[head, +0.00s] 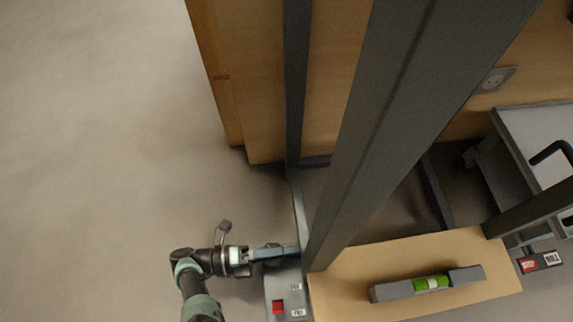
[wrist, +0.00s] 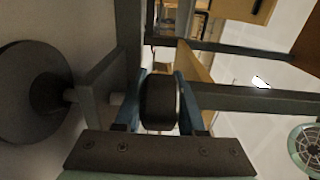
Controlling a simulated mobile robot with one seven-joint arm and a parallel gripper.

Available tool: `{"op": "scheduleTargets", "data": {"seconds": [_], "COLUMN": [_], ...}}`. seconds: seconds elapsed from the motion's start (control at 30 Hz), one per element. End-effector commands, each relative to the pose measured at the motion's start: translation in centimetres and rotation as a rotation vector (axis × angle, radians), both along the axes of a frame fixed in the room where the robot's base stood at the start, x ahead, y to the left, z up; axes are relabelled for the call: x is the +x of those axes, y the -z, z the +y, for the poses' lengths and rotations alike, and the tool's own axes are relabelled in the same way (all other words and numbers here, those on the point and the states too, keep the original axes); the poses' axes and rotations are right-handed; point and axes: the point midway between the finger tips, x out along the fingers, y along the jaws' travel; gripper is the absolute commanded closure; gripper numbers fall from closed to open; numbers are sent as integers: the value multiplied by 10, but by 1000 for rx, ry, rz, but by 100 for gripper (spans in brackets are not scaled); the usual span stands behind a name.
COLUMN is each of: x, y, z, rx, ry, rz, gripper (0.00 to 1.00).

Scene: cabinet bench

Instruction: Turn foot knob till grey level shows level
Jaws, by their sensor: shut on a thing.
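The grey level (head: 388,291) lies on a light wooden board (head: 350,280) at the lower right of the head view. My gripper (head: 290,250) reaches in from the left, low beside the grey frame post. In the wrist view my gripper (wrist: 160,100) has a blue finger on each side of a black round foot knob (wrist: 158,103) and is shut on it. In the head view the knob is mostly hidden by the gripper and cannot be made out clearly.
A grey box with a red button (head: 278,307) and labels sits just below my gripper. A red-and-white label plate (head: 541,262) is at the far right. A thick grey post (head: 400,120) rises beside the gripper. In the wrist view a dark round disc (wrist: 28,90) is at left. Open floor (head: 90,150) lies left.

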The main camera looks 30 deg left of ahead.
Motion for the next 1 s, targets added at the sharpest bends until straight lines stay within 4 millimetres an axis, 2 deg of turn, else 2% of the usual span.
{"op": "scheduleTargets", "data": {"seconds": [0.43,0.47,0.6,1.0], "x": [-1,-1,0,0], "y": [-1,-1,0,0], "z": [0,0,0,0], "rx": [0,0,0,0], "ry": [5,5,5,5], "rz": [-1,-1,-1,0], "gripper": [100,56,31,31]}}
